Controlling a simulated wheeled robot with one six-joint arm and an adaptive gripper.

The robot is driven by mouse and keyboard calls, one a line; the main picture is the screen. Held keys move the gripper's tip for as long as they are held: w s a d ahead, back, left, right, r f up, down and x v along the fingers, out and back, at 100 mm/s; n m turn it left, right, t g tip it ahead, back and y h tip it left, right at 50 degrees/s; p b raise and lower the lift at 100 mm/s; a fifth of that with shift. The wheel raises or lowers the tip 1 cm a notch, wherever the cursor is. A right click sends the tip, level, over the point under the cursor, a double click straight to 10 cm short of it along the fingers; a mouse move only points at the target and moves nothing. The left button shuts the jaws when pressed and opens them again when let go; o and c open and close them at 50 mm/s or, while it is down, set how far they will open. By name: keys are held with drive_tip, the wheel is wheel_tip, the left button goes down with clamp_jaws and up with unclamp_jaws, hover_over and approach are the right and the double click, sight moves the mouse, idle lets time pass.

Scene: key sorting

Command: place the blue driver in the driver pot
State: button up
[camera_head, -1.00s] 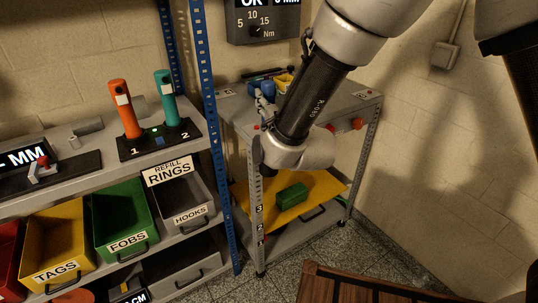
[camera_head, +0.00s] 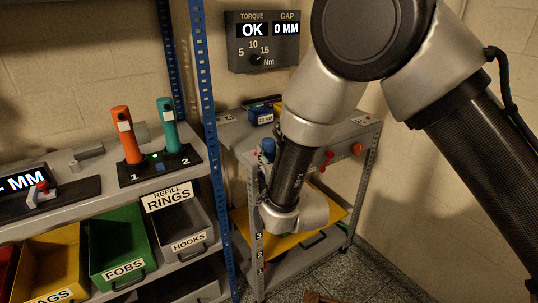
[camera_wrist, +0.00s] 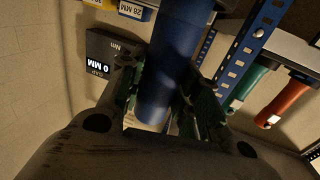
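The blue driver (camera_wrist: 168,75) shows in the wrist view as a thick blue cylinder between the two fingers of my gripper (camera_wrist: 165,100). The fingers lie against it on both sides, and its far end runs out of the top of the picture. In the head view, a small blue part of the driver (camera_head: 268,147) shows beside my forearm, above the metal bench. My gripper is mostly hidden behind my arm there. I cannot pick out the driver pot in either view.
Orange (camera_head: 126,134) and teal (camera_head: 168,123) drivers stand in a numbered holder on the left shelf. A blue bin (camera_head: 260,117) sits at the bench's back. A blue upright (camera_head: 203,100) stands between shelf and bench. A torque panel (camera_head: 262,42) hangs above.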

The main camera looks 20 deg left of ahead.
drive_tip(key=o, duration=0.4)
drive_tip(key=shift+c, duration=0.2)
drive_tip(key=shift+s+d+r, duration=0.1)
drive_tip(key=shift+s+r, duration=0.05)
drive_tip(key=shift+s, duration=0.05)
drive_tip(key=v, duration=1.2)
drive_tip(key=w+d+r+m+g+h, duration=0.2)
drive_tip(key=w+d+r+m+h, duration=0.15)
drive_tip(key=w+d, duration=0.45)
drive_tip(key=w+d+r+g+h, duration=0.1)
drive_tip(key=w+d+r+g, duration=0.15)
drive_tip(key=d, duration=0.45)
drive_tip(key=w+d+r+g+h, duration=0.1)
drive_tip(key=d+r, duration=0.3)
drive_tip(key=d, duration=0.2)
drive_tip(key=s+d+r+m+g+h, duration=0.1)
drive_tip(key=s+d+r, duration=0.1)
drive_tip(key=s+d, duration=0.5)
drive_tip(key=s+d+r+m+g+h, duration=0.1)
drive_tip(key=s+d+r, duration=0.1)
drive_tip(key=d, duration=0.9)
drive_tip(key=s+d+r+m+g+h, duration=0.1)
drive_tip(key=s+d+g+h, duration=0.2)
drive_tip(key=s+d, duration=0.7)
drive_tip(key=s, duration=0.4)
drive_tip(key=shift+s+d+r+m, duration=0.15)
drive_tip(key=shift+s+r+m, duration=0.15)
drive_tip(key=shift+s+m, duration=0.05)
